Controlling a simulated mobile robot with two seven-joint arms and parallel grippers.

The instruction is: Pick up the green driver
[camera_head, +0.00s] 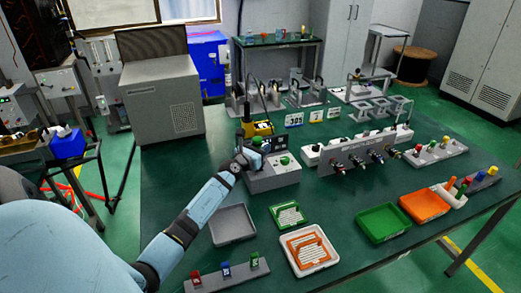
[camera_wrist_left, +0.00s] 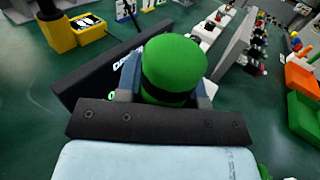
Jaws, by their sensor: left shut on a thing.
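The green driver shows in the left wrist view as a round green handle top (camera_wrist_left: 175,66) with a dark band below it. My left gripper (camera_wrist_left: 168,92) is shut on it, with a finger on each side of the handle. In the head view my left gripper (camera_head: 250,156) is at the back left corner of a grey box, and a small green top (camera_head: 256,141) shows at its fingertips. The driver's lower part is hidden, so I cannot tell whether it is still seated in a holder. My right gripper is not in view.
The grey box (camera_head: 272,178) has a green knob on top. A yellow device (camera_head: 263,129) stands just behind. A grey tray (camera_head: 232,224), an orange-and-white tray (camera_head: 309,250) and a green tray (camera_head: 383,222) lie in front. A rack of coloured pegs (camera_head: 227,273) is at the front edge.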

